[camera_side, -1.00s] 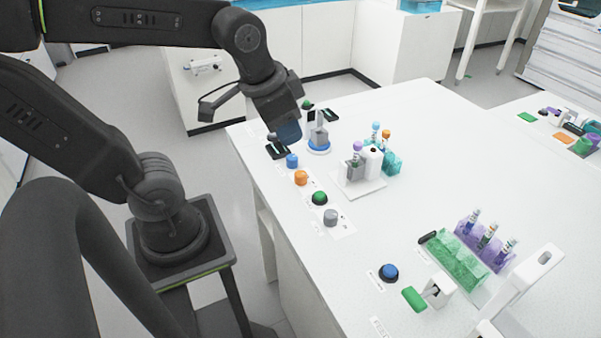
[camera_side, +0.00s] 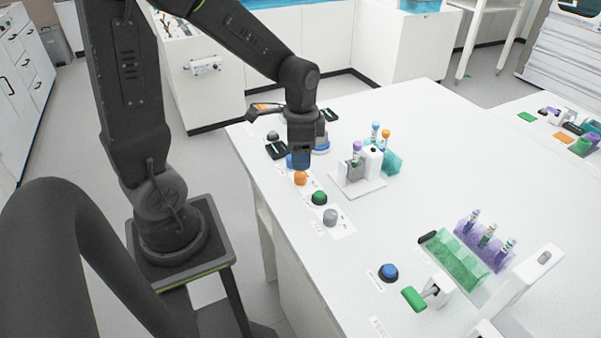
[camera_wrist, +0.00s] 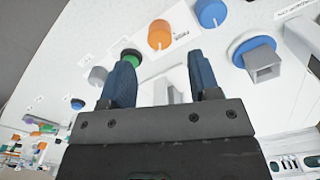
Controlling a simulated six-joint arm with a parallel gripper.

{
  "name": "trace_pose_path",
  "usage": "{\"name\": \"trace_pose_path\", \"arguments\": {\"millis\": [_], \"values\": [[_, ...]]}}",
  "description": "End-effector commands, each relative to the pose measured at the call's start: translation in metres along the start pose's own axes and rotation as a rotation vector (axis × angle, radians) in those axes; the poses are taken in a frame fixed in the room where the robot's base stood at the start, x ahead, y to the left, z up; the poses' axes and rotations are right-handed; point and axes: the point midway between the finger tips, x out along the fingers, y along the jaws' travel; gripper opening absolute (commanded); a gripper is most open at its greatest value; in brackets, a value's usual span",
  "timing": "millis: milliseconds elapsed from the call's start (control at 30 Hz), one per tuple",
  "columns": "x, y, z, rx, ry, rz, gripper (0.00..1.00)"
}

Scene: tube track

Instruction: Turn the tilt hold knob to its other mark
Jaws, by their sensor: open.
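A row of round knobs lies along the bench's left edge: blue (camera_side: 290,162), orange (camera_side: 300,178), green (camera_side: 319,198) and grey (camera_side: 330,216). The labels beside them are too small to read, so I cannot tell which is the tilt hold knob. My gripper (camera_side: 301,164) points down near the blue and orange knobs and partly hides the blue one. In the wrist view, my gripper (camera_wrist: 162,78) is open and empty. There the blue (camera_wrist: 211,12), orange (camera_wrist: 160,35), green (camera_wrist: 130,58) and grey (camera_wrist: 97,76) knobs show beyond the fingers.
A grey square holder on a blue disc (camera_wrist: 255,48) stands close by. A white stand with tubes (camera_side: 360,184) is right of the knobs.

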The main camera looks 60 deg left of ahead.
Motion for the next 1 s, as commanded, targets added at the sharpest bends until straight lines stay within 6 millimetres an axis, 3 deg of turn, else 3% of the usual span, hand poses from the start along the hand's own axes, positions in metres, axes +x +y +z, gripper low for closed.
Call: {"name": "trace_pose_path", "arguments": {"millis": [100,300,733,1000], "values": [[0.025,0.001,0.001,0.000,-0.005,0.004,0.56],[0.052,0.001,0.000,0.000,-0.002,0.002,0.56],[0.062,0.000,0.000,-0.001,0.001,-0.001,0.56],[0.062,0.000,0.000,-0.001,0.001,-0.001,0.32]]}}
